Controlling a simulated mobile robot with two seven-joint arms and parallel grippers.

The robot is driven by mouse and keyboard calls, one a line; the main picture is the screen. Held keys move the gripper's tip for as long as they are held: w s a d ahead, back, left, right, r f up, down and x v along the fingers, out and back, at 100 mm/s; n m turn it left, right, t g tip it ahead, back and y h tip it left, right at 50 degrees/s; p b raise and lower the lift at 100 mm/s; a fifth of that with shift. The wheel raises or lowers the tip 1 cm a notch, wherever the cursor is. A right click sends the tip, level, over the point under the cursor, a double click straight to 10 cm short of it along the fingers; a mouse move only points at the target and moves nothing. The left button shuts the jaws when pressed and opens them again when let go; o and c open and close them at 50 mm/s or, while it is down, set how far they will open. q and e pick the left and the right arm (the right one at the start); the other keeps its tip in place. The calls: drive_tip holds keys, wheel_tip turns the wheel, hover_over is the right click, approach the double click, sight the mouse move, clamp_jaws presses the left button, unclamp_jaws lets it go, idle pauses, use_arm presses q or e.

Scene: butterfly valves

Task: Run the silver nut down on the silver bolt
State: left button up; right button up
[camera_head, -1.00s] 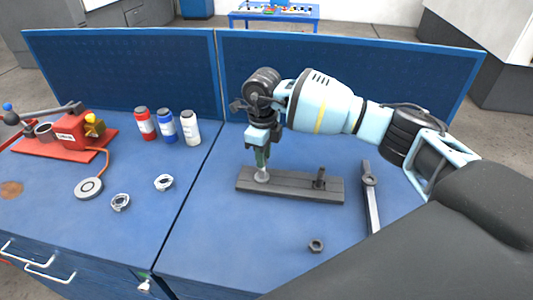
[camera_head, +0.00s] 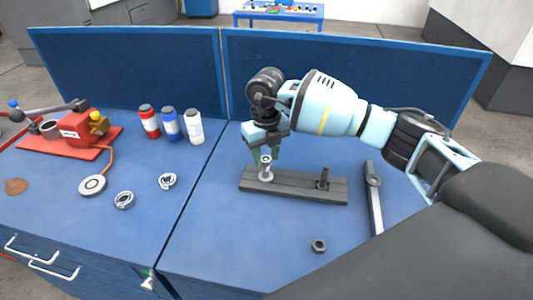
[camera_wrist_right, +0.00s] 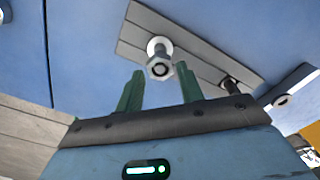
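The silver bolt (camera_head: 266,172) stands upright at the left end of a dark grey bar (camera_head: 295,188). The silver nut (camera_wrist_right: 159,68) is around the bolt near its top end, with a round silver flange (camera_wrist_right: 160,45) at the bolt's foot. In the head view the nut (camera_head: 266,160) is small and partly between the fingers. My right gripper (camera_head: 266,156) is open, pointing down over the bolt. In the right wrist view its two green fingers (camera_wrist_right: 159,88) are spread wide, apart from the nut. My left gripper is out of view.
A dark bolt (camera_head: 323,178) stands on the bar's right half. A dark nut (camera_head: 319,246) lies in front, a wrench (camera_head: 373,197) to the right. Bottles (camera_head: 169,124), metal rings (camera_head: 124,200) and a red-based device (camera_head: 75,130) are on the left. The front table is mostly clear.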

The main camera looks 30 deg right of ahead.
idle(0.4)
drive_tip(key=shift+d+f+n, duration=0.1)
drive_tip(key=shift+f+n, duration=0.05)
drive_tip(key=shift+n, duration=0.85)
drive_tip(key=n+b, duration=0.1)
drive_tip(key=n, duration=0.3)
drive_tip(key=n+b, duration=0.1)
drive_tip(key=n, duration=0.2)
drive_tip(key=n+b, duration=0.1)
drive_tip(key=n, duration=0.3)
drive_tip(key=shift+w+d, duration=0.1)
drive_tip(key=shift+w, duration=0.1)
drive_tip(key=n+b, duration=0.1)
drive_tip(key=n, duration=0.5)
drive_tip(key=shift+w, duration=0.1)
drive_tip(key=n+b, duration=0.1)
drive_tip(key=n, duration=0.2)
drive_tip(key=shift+d, duration=0.1)
drive_tip(key=shift+n+b, duration=0.35)
drive_tip(key=shift+n, duration=0.65)
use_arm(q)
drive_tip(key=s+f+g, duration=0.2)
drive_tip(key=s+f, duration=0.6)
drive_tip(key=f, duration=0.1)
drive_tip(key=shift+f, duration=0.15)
use_arm(e)
drive_tip(key=shift+w, duration=0.1)
